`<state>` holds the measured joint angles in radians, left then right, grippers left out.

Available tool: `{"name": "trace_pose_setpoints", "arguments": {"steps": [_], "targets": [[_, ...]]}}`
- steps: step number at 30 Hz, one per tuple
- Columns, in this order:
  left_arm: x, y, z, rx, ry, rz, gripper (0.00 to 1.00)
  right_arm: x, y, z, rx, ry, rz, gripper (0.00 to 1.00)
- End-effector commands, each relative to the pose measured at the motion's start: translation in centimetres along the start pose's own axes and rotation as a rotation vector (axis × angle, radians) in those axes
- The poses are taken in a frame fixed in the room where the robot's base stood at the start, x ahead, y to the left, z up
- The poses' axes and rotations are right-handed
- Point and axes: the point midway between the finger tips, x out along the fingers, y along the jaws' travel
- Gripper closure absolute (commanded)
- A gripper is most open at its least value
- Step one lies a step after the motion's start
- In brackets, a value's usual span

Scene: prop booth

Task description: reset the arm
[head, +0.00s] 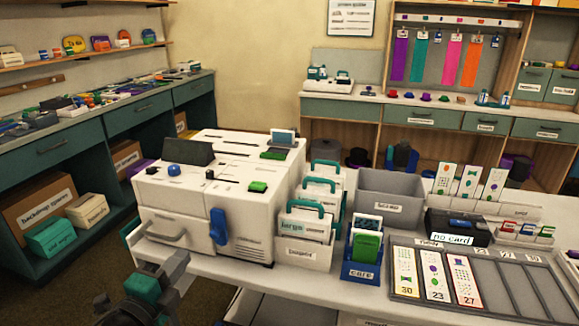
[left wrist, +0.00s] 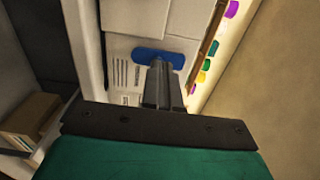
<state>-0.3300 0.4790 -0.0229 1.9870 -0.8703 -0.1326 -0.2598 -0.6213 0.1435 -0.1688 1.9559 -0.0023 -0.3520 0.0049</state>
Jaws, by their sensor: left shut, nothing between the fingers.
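My left gripper (head: 180,258) is at the lower left of the head view, in front of the white machine (head: 158,198) and below its front. Its grey fingers are shut and empty. In the left wrist view the closed fingers (left wrist: 162,68) point at the white machine's front, where a blue lever (left wrist: 150,56) shows just past the tips. In the head view the same blue lever (head: 218,227) is to the right of the gripper, apart from it. My right gripper is not in either view.
The white table (head: 335,291) holds white bins of cards (head: 303,255), an empty grey bin (head: 388,190), a black box labelled "no card" (head: 455,226) and a grey card tray (head: 405,241). Teal cabinets (head: 140,112) line the left wall. Brown floor (head: 95,246) lies open left of the table.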

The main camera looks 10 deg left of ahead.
Motion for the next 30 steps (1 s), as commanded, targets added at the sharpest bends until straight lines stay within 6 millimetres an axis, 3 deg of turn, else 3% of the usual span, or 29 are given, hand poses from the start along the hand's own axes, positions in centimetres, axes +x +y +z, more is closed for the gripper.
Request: {"name": "trace_pose_setpoints", "arguments": {"steps": [2,5,9,12,15,21,30], "targets": [[-0.4,1.0,-0.3,-0.059,-0.007,0.023,1.0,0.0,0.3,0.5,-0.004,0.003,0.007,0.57],[-2.0,4.6,-1.6,-0.287,-0.043,0.109,1.0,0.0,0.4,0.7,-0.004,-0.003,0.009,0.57],[-5.9,11.1,-5.0,-0.733,-0.141,0.282,1.0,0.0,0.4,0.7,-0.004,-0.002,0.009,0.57],[-8.9,14.8,-8.0,-1.027,-0.224,0.398,1.0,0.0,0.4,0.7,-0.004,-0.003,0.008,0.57],[-11.4,17.4,-10.7,-1.253,-0.299,0.488,1.0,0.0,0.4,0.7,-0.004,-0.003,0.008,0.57],[-13.6,19.1,-13.2,-1.456,-0.371,0.565,1.0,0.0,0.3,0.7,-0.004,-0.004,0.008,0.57],[-13.6,19.2,-13.3,-1.46,-0.372,0.567,1.0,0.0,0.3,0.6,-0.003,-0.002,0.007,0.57]]}}
